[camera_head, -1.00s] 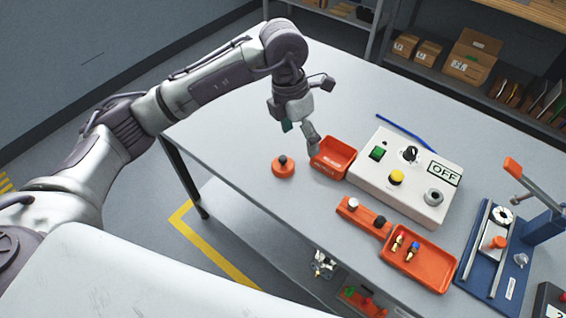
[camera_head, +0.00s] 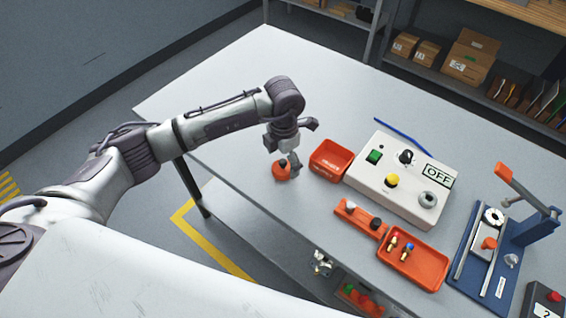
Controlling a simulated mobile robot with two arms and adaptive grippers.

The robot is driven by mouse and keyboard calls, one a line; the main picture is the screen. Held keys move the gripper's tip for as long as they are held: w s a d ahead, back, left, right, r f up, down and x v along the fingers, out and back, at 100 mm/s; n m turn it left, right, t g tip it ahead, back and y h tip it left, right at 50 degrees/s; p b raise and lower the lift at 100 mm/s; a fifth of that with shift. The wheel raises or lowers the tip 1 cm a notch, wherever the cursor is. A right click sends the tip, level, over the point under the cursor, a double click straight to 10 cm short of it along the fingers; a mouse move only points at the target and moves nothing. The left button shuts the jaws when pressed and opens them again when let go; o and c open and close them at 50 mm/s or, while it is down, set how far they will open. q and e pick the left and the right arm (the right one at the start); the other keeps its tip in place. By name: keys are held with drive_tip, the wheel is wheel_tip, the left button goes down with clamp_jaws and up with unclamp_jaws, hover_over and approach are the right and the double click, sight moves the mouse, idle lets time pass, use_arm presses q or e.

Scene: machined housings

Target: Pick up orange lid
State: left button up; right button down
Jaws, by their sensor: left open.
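The orange lid (camera_head: 281,173) is a small round disc with a dark knob, lying on the grey table left of the orange bin in the head view. My left gripper (camera_head: 283,160) is open and hangs just above and beside the lid. One finger partly overlaps the lid's knob in the picture, and I cannot tell whether it touches. My right gripper is not in view.
An orange tray (camera_head: 425,265), a small orange block with knobs (camera_head: 352,213) and a blue fixture (camera_head: 484,262) are farther right. The table's back left is clear.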

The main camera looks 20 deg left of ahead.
use_arm(q)
drive_tip(key=shift+f, duration=1.15)
drive_tip(key=c, duration=1.1)
drive_tip(key=shift+c, duration=0.2)
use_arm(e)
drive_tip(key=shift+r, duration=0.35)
use_arm(q)
drive_tip(key=shift+r, duration=0.1)
